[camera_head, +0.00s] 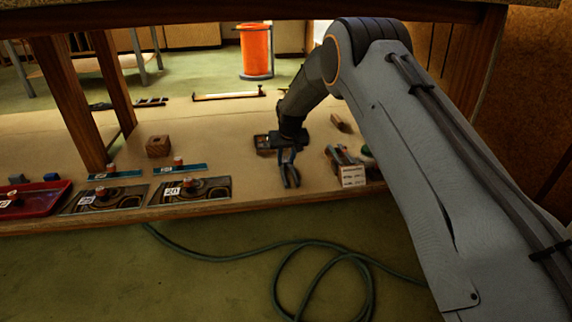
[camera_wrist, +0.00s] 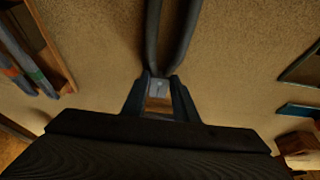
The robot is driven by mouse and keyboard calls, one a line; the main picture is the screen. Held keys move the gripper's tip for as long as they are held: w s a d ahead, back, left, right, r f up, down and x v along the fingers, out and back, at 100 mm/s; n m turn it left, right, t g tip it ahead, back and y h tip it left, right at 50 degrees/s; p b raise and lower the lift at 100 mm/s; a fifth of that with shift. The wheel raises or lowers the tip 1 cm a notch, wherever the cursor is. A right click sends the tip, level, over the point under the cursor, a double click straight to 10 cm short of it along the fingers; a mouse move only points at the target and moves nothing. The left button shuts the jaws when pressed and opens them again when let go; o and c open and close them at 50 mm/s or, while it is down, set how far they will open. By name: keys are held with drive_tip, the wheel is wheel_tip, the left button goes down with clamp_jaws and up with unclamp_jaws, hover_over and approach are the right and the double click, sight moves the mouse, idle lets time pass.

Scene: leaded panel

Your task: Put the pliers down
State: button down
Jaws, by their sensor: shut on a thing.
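My gripper (camera_head: 287,152) is shut on the pliers (camera_head: 291,175) over the right half of the workbench (camera_head: 240,175), near its front edge. In the wrist view, my gripper (camera_wrist: 160,88) has its two fingers closed around the grey metal part of the pliers (camera_wrist: 158,86). Their two dark handles (camera_wrist: 187,35) stretch away toward the top of that view, over bare tan bench top. I cannot tell whether the pliers touch the bench. The far ends of the handles are cut off in the wrist view.
A tool box (camera_head: 352,176) stands right of the pliers. A small dark tray (camera_head: 263,143) lies behind them. Patterned panels (camera_head: 190,190), a red tray (camera_head: 35,203) and a wooden block (camera_head: 158,146) lie to the left. Bare bench top lies between the panels and pliers.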

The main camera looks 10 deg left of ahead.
drive_tip(key=shift+f, duration=0.2)
drive_tip(key=c, duration=1.4)
unclamp_jaws()
drive_tip(key=shift+f, duration=0.1)
drive_tip(key=p+v, duration=0.6)
drive_tip(key=v, duration=0.6)
drive_tip(key=s+a+r+n+g, duration=0.1)
drive_tip(key=s+r, duration=0.4)
drive_tip(key=s, duration=0.3)
drive_tip(key=s+a+r, duration=0.2)
drive_tip(key=s+r, duration=0.2)
drive_tip(key=s, duration=0.5)
drive_tip(key=s+a+r+n+g, duration=0.1)
drive_tip(key=s+r, duration=0.4)
drive_tip(key=s, duration=0.3)
drive_tip(key=s+d+n, duration=0.1)
drive_tip(key=s+d, duration=0.2)
drive_tip(key=s, duration=0.7)
drive_tip(key=s+d+r+n+g, duration=0.1)
drive_tip(key=s+d, duration=0.2)
drive_tip(key=s, duration=0.8)
drive_tip(key=s+d+g, duration=0.1)
drive_tip(key=s+d, duration=0.3)
drive_tip(key=s, duration=0.7)
drive_tip(key=shift+s+r+n, duration=0.25)
drive_tip(key=shift+r+n, duration=0.1)
drive_tip(key=shift+n, duration=0.05)
